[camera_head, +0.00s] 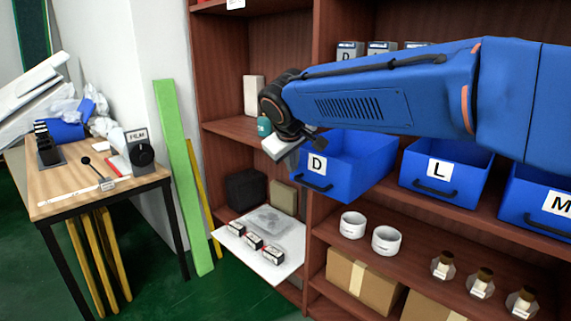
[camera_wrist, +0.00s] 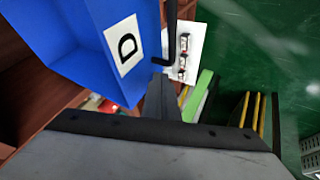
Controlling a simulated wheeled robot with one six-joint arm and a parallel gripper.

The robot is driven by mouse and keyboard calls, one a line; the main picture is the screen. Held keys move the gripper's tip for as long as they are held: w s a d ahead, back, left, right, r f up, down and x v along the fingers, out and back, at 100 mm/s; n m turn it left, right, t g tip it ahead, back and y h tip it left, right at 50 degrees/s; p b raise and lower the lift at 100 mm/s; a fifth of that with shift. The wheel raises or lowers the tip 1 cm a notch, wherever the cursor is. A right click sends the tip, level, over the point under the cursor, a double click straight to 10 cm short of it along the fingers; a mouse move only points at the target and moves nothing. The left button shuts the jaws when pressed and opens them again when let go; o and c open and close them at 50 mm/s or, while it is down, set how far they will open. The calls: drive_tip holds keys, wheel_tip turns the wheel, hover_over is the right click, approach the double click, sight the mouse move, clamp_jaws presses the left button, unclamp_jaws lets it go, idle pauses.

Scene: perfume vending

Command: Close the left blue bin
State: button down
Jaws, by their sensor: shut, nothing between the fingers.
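The left blue bin (camera_head: 350,165), labelled D, sticks out of the shelf, further forward than the bins beside it. Its front has a dark handle (camera_head: 314,184). In the wrist view the bin's blue side (camera_wrist: 75,45), the D label and the handle (camera_wrist: 170,40) show at the upper left. My gripper (camera_head: 284,150) is at the bin's front left top, in front of the shelf. Its shut dark fingers (camera_wrist: 163,88) show close to the handle's end in the wrist view; I cannot tell whether they touch it. My arm hides part of the shelf above the bin.
Blue bins L (camera_head: 475,180) and M (camera_head: 515,205) sit to the right on the same shelf. White jars (camera_head: 387,240) and small bottles (camera_head: 480,282) stand below. A white tray (camera_head: 290,259) with small boxes juts out at lower left. A wooden table (camera_head: 80,190) stands further left.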

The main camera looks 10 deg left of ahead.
drive_tip(key=shift+w+d, duration=0.35)
drive_tip(key=shift+w, duration=0.1)
drive_tip(key=w+d, duration=0.4)
drive_tip(key=w, duration=0.1)
drive_tip(key=w+d, duration=0.4)
drive_tip(key=w, duration=0.1)
drive_tip(key=w+d, duration=0.4)
drive_tip(key=w, duration=0.1)
drive_tip(key=shift+w, duration=0.15)
drive_tip(key=shift+w+d+r, duration=0.1)
drive_tip(key=shift+w+d, duration=0.1)
drive_tip(key=shift+w, duration=0.05)
drive_tip(key=shift+r, duration=0.1)
